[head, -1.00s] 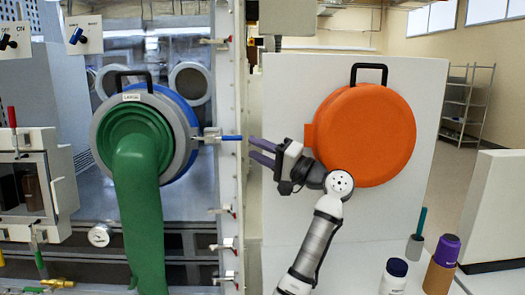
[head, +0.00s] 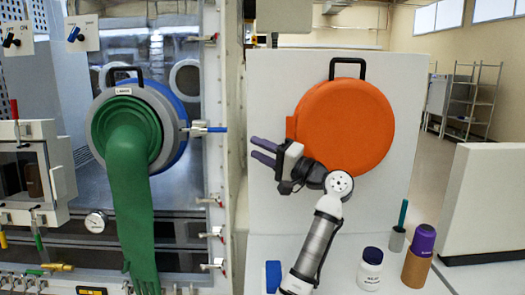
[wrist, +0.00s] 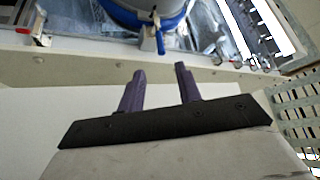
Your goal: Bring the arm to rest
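My gripper (head: 263,150) is raised in front of the white panel, left of the round orange cover (head: 345,125). Its two purple fingers point left toward the glovebox and are apart, with nothing between them. In the wrist view the gripper (wrist: 160,80) also shows spread, empty fingers, with the blue port ring (wrist: 125,18) and a blue-handled latch (wrist: 158,38) beyond them. My arm is bent, rising from the bottom of the head view.
The glovebox port holds a hanging green glove (head: 130,190). A blue-handled valve (head: 208,129) sticks out toward my gripper. A white bottle (head: 370,270), a purple-capped brown bottle (head: 419,258) and a small grey cup (head: 396,238) stand at lower right. A blue block (head: 273,276) stands near my arm.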

